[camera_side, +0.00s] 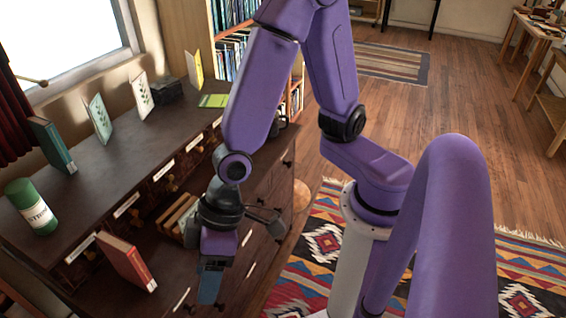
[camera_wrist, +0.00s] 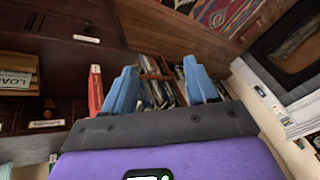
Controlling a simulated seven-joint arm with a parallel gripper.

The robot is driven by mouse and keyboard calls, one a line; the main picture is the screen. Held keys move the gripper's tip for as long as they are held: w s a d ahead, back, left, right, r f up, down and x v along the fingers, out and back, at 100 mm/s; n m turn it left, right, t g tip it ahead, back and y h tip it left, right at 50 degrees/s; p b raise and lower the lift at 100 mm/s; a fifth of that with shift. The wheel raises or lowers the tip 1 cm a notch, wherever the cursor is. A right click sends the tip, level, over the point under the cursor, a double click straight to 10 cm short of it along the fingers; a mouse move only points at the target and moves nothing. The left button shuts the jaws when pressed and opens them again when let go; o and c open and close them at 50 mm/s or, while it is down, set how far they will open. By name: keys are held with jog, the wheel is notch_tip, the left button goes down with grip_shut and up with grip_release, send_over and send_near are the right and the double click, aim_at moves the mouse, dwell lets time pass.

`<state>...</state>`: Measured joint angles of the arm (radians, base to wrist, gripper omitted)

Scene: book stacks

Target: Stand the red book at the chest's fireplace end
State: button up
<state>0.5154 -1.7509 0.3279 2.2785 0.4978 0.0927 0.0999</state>
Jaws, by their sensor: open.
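The red book (camera_side: 127,262) stands on the lower ledge of the dark wooden chest (camera_side: 110,168) in the side view, left of my gripper. In the wrist view the red book (camera_wrist: 95,90) shows as a narrow upright strip just left of the left finger. My gripper (camera_side: 210,284) points down over the front part of the chest, apart from the book. In the wrist view my gripper (camera_wrist: 162,88) has its two blue fingers spread wide, with no held object between them. I cannot tell how much the book leans.
A green and white canister (camera_side: 32,207), a teal book (camera_side: 53,146) and several cards stand on the chest's upper shelf. A wooden card box (camera_side: 178,217) stands behind my gripper. In the wrist view a dark pale-edged opening (camera_wrist: 290,42), perhaps the fireplace, lies at right.

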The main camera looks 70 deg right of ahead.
jog(key=s+d+r+n+h, duration=0.2)
jog(key=s+d+r, duration=0.1)
jog(key=d, duration=0.8)
jog(key=s+d+r+n+g+h, duration=0.1)
jog(key=d+r, duration=0.4)
jog(key=d, duration=0.7)
jog(key=shift+s+n+h, duration=0.8)
jog(key=shift+s+n, duration=0.3)
jog(key=shift+s, duration=0.15)
